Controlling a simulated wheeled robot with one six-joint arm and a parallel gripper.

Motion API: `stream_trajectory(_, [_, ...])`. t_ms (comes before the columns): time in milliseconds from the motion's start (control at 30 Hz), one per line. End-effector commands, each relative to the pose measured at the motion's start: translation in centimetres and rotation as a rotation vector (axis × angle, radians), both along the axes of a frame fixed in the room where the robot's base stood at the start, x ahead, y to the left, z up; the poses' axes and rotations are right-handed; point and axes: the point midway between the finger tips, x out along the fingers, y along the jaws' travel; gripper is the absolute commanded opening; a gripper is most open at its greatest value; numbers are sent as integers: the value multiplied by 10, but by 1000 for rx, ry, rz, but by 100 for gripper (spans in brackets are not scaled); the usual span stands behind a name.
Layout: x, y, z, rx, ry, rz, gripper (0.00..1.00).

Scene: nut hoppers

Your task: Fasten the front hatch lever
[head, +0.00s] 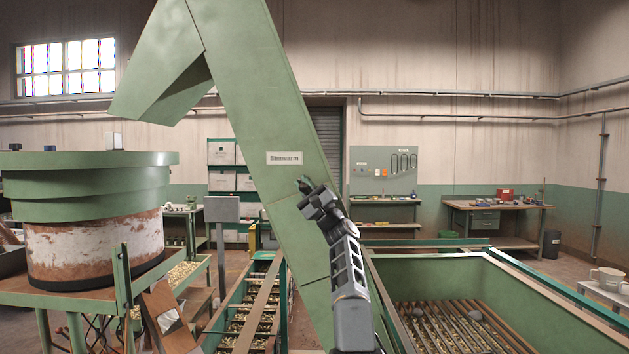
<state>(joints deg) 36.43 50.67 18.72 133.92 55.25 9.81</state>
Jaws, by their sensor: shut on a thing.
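The tall green sloping elevator casing (262,105) with a "Steinwurm" plate rises across the middle of the head view. My gripper (305,186) is against the front of this casing, just below and right of the plate. It is shut on a small dark part there, which I take to be the front hatch lever. The jaws and my wrist hide most of the lever, and its angle cannot be told. The hatch outline is also largely hidden. My arm reaches up to it from the lower right.
A green bin with a slatted grate (540,290) stands at the right. A conveyor with nuts (247,318) runs at the lower middle. A large round green hopper (90,200) stands at the left. Workbenches (497,215) line the back wall.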

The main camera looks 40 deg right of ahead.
Motion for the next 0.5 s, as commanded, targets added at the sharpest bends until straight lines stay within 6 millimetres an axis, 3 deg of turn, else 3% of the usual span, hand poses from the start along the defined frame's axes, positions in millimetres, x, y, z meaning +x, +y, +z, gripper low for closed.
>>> stream_trajectory(500, [8, 10, -6, -19, -13, 25, 0])
